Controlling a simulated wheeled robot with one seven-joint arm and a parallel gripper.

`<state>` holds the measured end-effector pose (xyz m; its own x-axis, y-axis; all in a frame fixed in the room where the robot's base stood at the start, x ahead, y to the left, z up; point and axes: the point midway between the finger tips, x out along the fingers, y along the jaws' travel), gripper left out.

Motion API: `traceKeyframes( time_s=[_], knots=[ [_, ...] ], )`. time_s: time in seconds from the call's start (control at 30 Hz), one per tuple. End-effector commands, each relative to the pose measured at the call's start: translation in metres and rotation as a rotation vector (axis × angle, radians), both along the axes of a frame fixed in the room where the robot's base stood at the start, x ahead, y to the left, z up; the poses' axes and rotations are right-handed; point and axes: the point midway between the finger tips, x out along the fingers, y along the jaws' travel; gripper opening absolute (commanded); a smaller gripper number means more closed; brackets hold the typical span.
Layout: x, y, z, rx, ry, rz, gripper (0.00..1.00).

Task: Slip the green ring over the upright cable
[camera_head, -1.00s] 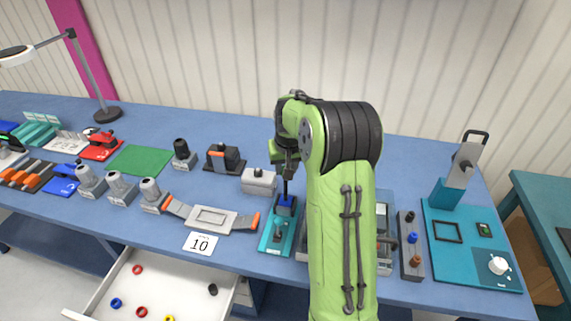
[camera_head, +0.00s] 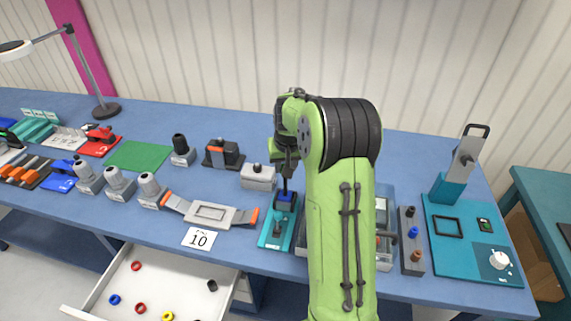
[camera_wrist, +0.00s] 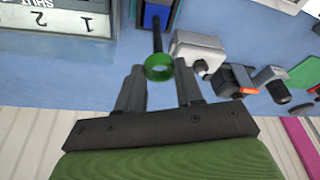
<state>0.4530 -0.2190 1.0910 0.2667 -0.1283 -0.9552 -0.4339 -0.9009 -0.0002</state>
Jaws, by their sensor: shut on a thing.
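The green ring (camera_wrist: 159,67) is between the two fingertips of my gripper (camera_wrist: 159,70) in the wrist view, and my gripper is shut on it. The dark upright cable (camera_wrist: 157,35) rises from a blue block (camera_wrist: 156,15) and meets the ring's edge in this view. I cannot tell whether its tip is inside the ring or only behind it. In the head view my gripper (camera_head: 287,168) is directly above the blue block (camera_head: 286,201) on a teal fixture (camera_head: 268,240). The ring is not discernible there.
A grey box with a knob (camera_head: 258,177) stands close beside the fixture on the left. A grey tray (camera_head: 386,250) lies to the right, partly behind my arm. A grey strip of coloured pegs (camera_head: 411,260) is farther right. An open drawer (camera_head: 100,295) holds several loose rings.

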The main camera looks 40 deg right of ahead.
Motion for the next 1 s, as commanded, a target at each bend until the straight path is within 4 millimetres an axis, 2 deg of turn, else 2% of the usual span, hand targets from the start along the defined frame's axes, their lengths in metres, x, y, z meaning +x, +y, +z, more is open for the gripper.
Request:
traceKeyframes(
  time_s=[0.3,0.73,1.0],
  knots=[
    [0.0,0.0,-0.016,0.0,0.001,0.001,0.08],
    [0.0,0.0,-0.016,0.0,0.0,0.0,0.08],
    [0.0,0.0,-0.028,0.0,0.001,0.0,0.08]
  ],
)
